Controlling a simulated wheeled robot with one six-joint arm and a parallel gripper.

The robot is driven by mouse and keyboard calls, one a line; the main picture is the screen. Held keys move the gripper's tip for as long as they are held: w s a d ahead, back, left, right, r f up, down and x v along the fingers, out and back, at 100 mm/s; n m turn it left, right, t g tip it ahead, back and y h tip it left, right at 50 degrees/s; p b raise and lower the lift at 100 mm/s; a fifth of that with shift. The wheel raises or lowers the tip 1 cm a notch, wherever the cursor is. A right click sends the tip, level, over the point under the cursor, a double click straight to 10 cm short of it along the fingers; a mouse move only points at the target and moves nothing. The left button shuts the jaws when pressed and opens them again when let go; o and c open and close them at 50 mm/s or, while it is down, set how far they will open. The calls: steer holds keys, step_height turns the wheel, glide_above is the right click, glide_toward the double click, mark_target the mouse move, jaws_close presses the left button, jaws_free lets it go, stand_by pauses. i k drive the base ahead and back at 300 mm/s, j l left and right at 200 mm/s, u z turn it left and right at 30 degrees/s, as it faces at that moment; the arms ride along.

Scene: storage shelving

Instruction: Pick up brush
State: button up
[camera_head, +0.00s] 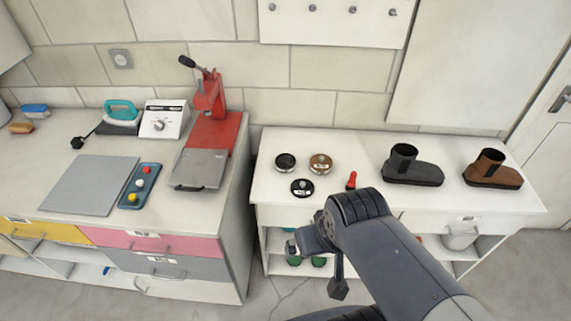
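I cannot tell for sure which thing is the brush. A small red object (351,181) stands upright near the front edge of the white right-hand table, and may be a brush handle. Two small block-like objects at the far left of the other counter, one blue and white (35,111) and one orange-brown (21,128), also look like brushes. My gripper (338,290) hangs in front of the white table, below its top and apart from these objects. It is small and dark here, so its opening is unclear.
The white table (270,190) bears round tins (320,163), a black boot (412,168) and a brown boot (492,170). The left counter holds a red press (208,125), an iron (122,113), a grey board (90,185) and a blue tray (141,186). A gap separates the two.

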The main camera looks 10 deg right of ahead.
mark_target(351, 184)
steer(key=i+z, duration=0.4)
steer(key=i+j+z, duration=0.1)
steer(key=z, duration=0.3)
steer(key=i+j+z, duration=0.2)
steer(key=z, duration=0.15)
steer(key=i, duration=0.15)
